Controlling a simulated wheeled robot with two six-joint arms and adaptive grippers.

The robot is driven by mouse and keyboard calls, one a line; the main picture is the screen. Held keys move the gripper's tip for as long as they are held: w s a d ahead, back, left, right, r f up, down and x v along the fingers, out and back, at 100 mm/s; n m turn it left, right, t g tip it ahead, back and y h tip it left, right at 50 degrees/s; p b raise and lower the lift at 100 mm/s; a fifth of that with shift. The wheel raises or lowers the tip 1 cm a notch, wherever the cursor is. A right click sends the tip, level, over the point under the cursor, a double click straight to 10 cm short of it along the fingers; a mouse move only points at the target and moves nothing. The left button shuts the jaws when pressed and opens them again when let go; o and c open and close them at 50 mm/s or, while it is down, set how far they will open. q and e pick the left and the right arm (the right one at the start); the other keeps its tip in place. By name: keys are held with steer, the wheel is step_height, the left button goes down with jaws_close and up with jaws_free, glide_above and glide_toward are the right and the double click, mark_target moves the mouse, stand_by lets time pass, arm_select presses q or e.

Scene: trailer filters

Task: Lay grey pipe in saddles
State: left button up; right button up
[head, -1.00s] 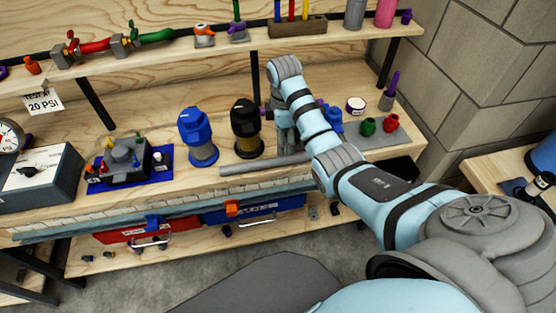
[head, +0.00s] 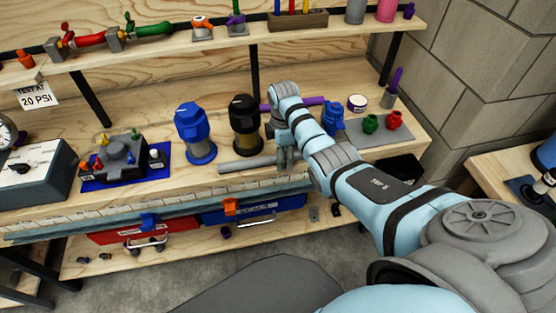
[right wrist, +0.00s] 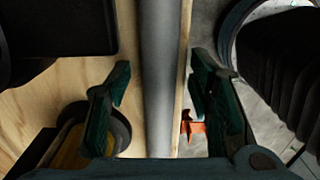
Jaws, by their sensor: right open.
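The grey pipe (head: 245,164) lies along the front part of the wooden workbench, in front of the blue and black filters. In the right wrist view the pipe (right wrist: 158,70) runs lengthwise between the two green fingers of my right gripper (right wrist: 160,95). The fingers are apart, one on each side of the pipe, with gaps between them and it. In the head view my right gripper (head: 285,158) points down at the pipe's right part, and my arm hides that end. I cannot make out the saddles. My left gripper is not in view.
A blue filter (head: 196,132) and a black filter (head: 246,126) stand behind the pipe. A purple bar (head: 309,101) lies behind my wrist. Red (head: 394,119) and green (head: 371,123) fittings stand to the right. A shelf (head: 340,31) runs above the bench.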

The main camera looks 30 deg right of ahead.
jaws_close()
steer(key=shift+r, duration=0.1)
